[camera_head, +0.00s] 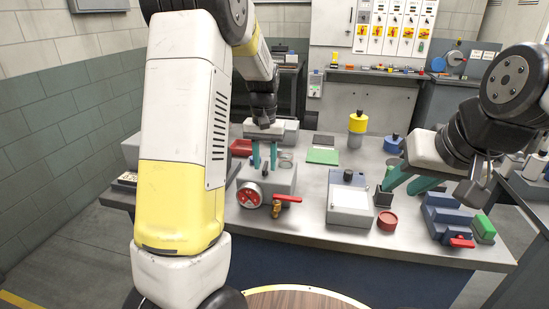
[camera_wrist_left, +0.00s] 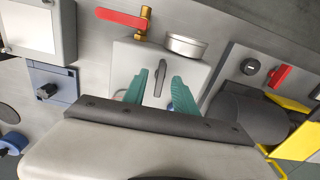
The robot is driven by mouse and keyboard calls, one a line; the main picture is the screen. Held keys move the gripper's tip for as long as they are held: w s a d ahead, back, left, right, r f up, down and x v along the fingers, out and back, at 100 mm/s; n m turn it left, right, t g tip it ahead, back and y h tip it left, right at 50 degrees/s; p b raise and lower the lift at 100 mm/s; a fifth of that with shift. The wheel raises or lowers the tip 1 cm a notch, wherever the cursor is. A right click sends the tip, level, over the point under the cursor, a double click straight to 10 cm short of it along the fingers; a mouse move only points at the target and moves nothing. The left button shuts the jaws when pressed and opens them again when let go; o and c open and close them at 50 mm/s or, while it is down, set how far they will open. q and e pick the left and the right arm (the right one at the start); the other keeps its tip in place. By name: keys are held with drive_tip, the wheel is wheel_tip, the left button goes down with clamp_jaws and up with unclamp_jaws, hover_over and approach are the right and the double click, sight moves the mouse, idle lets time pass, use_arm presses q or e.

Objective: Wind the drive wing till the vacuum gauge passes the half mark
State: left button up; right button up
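A grey pump box (camera_head: 283,180) stands on the bench, with a red-faced gauge (camera_head: 249,195) at its front left. The gauge's needle is too small to read. The dark drive wing (camera_wrist_left: 160,77) sits on top of the box. My left gripper (camera_head: 264,160) points down over the box with its green fingers apart. In the left wrist view the wing lies between and slightly beyond the fingertips (camera_wrist_left: 159,90), with gaps on both sides. The gauge shows there edge-on (camera_wrist_left: 186,45). My right gripper (camera_head: 405,187) is open and empty over the bench's right part.
A red-handled brass valve (camera_head: 278,208) is at the pump's front. A grey box with a white panel (camera_head: 350,198) stands to the right, with a red round pot (camera_head: 387,220) beside it. A blue fixture (camera_head: 446,216) is further right. A yellow-topped cylinder (camera_head: 357,124) stands behind.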

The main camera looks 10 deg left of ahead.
sight(265, 166)
use_arm(q)
drive_tip(key=shift+r, duration=0.75)
drive_tip(key=shift+r, duration=3)
drive_tip(key=shift+s, duration=0.1)
drive_tip(key=s+d+r+t+h, duration=0.1)
drive_tip(key=s+r+t, duration=0.2)
drive_tip(key=s, duration=0.9)
drive_tip(key=s+d+r+t+h, duration=0.1)
drive_tip(key=s+r+t, duration=0.1)
drive_tip(key=s, duration=1)
drive_tip(key=shift+r+m+t, duration=0.3)
drive_tip(key=shift+r+t, duration=0.1)
drive_tip(key=shift+t, duration=0.2)
drive_tip(key=shift+d, duration=0.1)
drive_tip(key=shift+c, duration=0.3)
